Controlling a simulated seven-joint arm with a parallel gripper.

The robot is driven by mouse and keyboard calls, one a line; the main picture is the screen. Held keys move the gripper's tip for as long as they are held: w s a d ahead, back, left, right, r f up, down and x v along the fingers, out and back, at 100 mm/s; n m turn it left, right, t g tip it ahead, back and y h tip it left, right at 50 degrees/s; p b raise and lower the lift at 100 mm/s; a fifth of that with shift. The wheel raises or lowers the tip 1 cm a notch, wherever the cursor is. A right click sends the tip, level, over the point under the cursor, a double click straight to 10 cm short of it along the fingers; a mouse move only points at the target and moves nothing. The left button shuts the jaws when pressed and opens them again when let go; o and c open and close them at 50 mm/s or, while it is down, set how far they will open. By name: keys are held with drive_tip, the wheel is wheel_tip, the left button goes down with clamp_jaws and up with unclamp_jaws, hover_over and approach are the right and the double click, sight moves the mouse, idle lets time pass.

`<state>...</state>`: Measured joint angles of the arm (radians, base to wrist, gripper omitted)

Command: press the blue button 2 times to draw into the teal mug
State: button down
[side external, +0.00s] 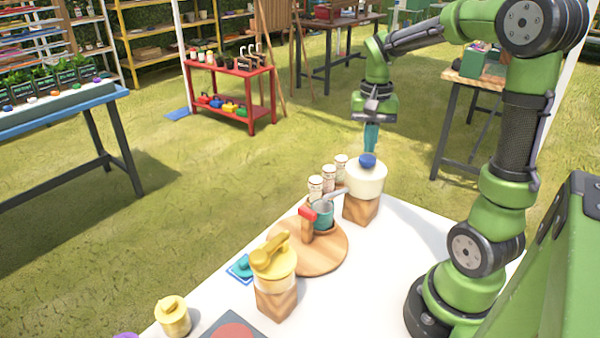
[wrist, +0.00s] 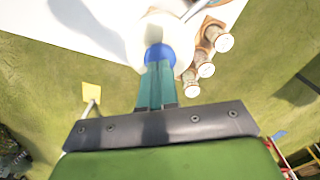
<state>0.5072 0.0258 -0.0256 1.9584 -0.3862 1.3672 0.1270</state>
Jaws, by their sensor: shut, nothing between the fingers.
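The blue button (side external: 367,160) tops a round cream dispenser (side external: 364,180) on a wooden block at the far end of the white table. In the wrist view the blue button (wrist: 159,54) lies right at my fingertips. My gripper (side external: 370,150) points down with its teal fingers shut and empty, its tips at or just above the button; I cannot tell whether they touch. The teal mug (side external: 323,216) stands upright on a round wooden board, under the end of the dispenser's grey spout (side external: 337,194). The mug's inside is too small to read.
Several white-topped jars (side external: 328,176) stand close to the left of the dispenser. A red-tipped wooden post (side external: 307,222) is beside the mug. A yellow-topped dispenser (side external: 273,268) stands nearer the camera. The white table (side external: 395,245) is bare toward my base.

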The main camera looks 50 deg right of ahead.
drive_tip(key=shift+f, duration=0.1)
idle(0.4)
drive_tip(key=shift+f, duration=1.2)
drive_tip(key=shift+r, duration=1.3)
idle(1.7)
drive_tip(key=shift+f, duration=1.35)
drive_tip(key=shift+r, duration=1.35)
